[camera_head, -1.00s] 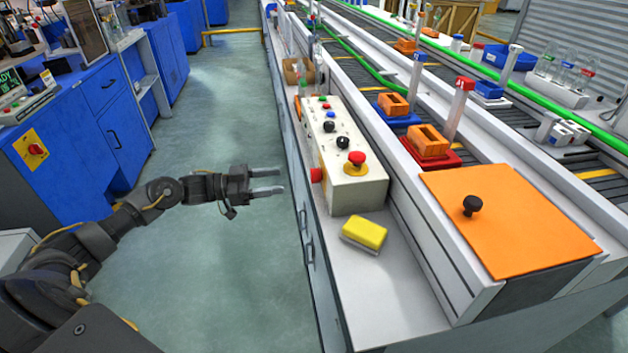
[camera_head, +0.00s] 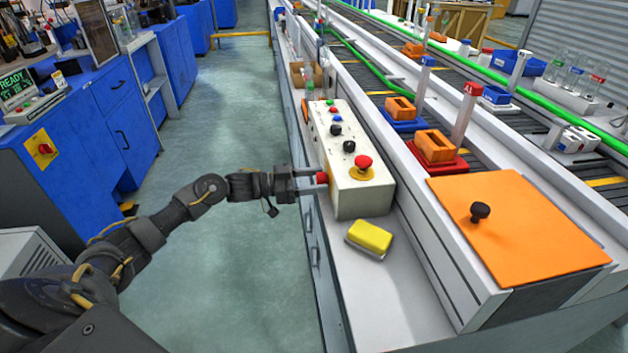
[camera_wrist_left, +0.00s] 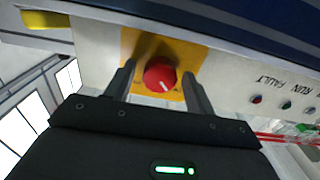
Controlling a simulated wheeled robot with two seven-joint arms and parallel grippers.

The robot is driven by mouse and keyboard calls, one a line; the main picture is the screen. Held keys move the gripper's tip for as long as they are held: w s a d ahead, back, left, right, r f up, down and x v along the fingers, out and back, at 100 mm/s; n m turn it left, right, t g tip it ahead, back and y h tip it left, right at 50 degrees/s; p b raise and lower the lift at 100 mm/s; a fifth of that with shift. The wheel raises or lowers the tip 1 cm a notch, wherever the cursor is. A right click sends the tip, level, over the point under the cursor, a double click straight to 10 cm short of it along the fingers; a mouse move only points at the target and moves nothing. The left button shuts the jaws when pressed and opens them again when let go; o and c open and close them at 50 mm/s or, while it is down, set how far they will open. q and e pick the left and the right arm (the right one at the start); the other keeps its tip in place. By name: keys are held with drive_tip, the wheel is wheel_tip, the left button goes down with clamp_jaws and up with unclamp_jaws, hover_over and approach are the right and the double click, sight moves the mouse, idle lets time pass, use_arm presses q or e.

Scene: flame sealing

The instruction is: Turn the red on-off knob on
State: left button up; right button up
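The red on-off knob (camera_head: 322,178) sits on the left side face of the white control box (camera_head: 358,196). In the left wrist view the red knob (camera_wrist_left: 160,76) is round, with a white pointer line, on a yellow plate (camera_wrist_left: 190,55). My left gripper (camera_head: 316,181) is at the knob. In the left wrist view the left gripper's fingers (camera_wrist_left: 158,85) are open, one on each side of the knob, with a gap showing on both sides. My right gripper is in neither view.
A red mushroom button (camera_head: 363,162) and black knobs are on top of the box. A yellow sponge (camera_head: 369,238) lies on the bench in front of it. An orange plate with a black knob (camera_head: 480,211) is at the right. The floor left of the bench is clear.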

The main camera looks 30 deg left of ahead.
use_arm(q)
drive_tip(key=c, duration=0.8)
drive_tip(key=shift+c, duration=0.2)
drive_tip(key=shift+m, duration=0.4)
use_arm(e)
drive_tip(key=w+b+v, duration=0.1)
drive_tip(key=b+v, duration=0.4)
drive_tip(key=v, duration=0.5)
use_arm(q)
drive_tip(key=shift+m+b, duration=2.4)
drive_tip(key=shift+m, duration=6.3)
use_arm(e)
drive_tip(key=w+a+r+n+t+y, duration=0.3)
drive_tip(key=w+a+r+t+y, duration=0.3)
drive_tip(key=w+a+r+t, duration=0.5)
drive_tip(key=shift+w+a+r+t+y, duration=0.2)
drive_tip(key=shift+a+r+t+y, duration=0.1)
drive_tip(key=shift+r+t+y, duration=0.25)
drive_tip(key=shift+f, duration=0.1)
